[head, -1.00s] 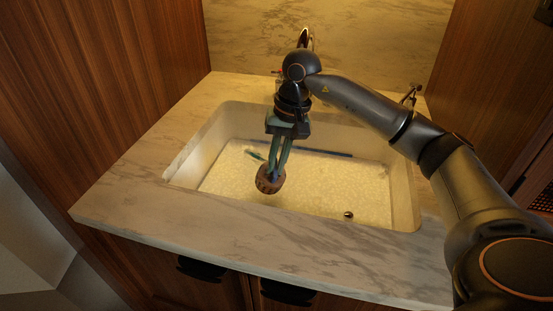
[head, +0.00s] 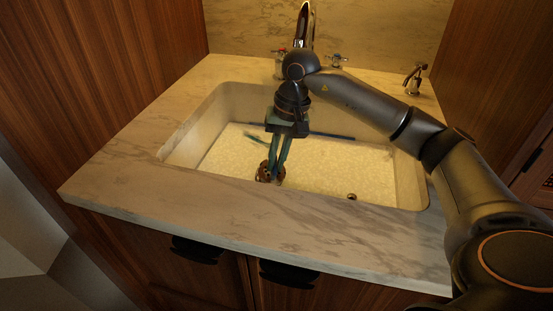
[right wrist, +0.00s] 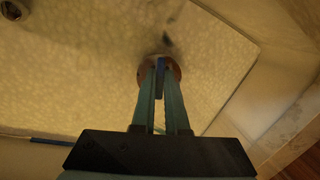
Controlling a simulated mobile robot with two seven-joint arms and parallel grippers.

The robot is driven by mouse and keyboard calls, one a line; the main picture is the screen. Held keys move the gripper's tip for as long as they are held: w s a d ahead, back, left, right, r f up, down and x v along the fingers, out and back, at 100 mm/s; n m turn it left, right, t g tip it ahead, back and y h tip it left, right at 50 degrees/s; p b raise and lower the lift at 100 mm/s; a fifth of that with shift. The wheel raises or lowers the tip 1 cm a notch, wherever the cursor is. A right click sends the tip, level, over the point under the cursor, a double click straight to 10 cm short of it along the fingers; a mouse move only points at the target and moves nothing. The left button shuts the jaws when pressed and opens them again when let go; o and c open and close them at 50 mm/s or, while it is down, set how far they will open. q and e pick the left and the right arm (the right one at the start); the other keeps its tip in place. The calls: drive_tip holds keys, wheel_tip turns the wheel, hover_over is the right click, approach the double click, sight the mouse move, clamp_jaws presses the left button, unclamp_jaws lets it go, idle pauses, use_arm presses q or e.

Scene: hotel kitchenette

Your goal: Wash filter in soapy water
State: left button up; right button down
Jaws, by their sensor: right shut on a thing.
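My right gripper (head: 272,172) points down into the sink and is shut on a round, brownish filter (head: 264,171). In the right wrist view the filter (right wrist: 174,72) shows around and between the fingertips, with a blue part between the fingers. The soapy water (head: 335,178) is a pale yellow, foamy surface across the basin. The filter is at or close to this surface near the sink's front wall; I cannot tell how deep it sits. Fingers hide part of it. My left gripper is not in view.
The sink (head: 188,142) is set in a marble counter (head: 120,165). A tall faucet (head: 304,22) and a small dispenser (head: 414,78) stand behind it. A long blue stick (head: 330,136) lies along the back of the basin. A small round metal piece (head: 351,197) shows front right.

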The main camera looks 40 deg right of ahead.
sight(260, 168)
drive_tip(key=shift+w+a+p, duration=0.4)
drive_tip(key=shift+w+a, duration=1.2)
drive_tip(key=shift+w, duration=0.3)
drive_tip(key=shift+s+d+b, duration=0.4)
drive_tip(key=shift+s+d, duration=0.65)
drive_tip(key=shift+s, duration=0.1)
drive_tip(key=shift+s+d, duration=0.6)
drive_tip(key=shift+s, duration=0.15)
drive_tip(key=shift+w+a+p, duration=0.3)
drive_tip(key=shift+w+a, duration=1.35)
drive_tip(key=shift+w, duration=0.25)
drive_tip(key=shift+s+d, duration=0.4)
drive_tip(key=shift+s+d+b, duration=0.6)
drive_tip(key=shift+s+d, duration=0.65)
drive_tip(key=shift+s, duration=0.25)
drive_tip(key=shift+w+a+r+p, duration=0.1)
drive_tip(key=shift+w+a+p, duration=0.3)
drive_tip(key=shift+w+a, duration=1.25)
drive_tip(key=shift+w, duration=0.25)
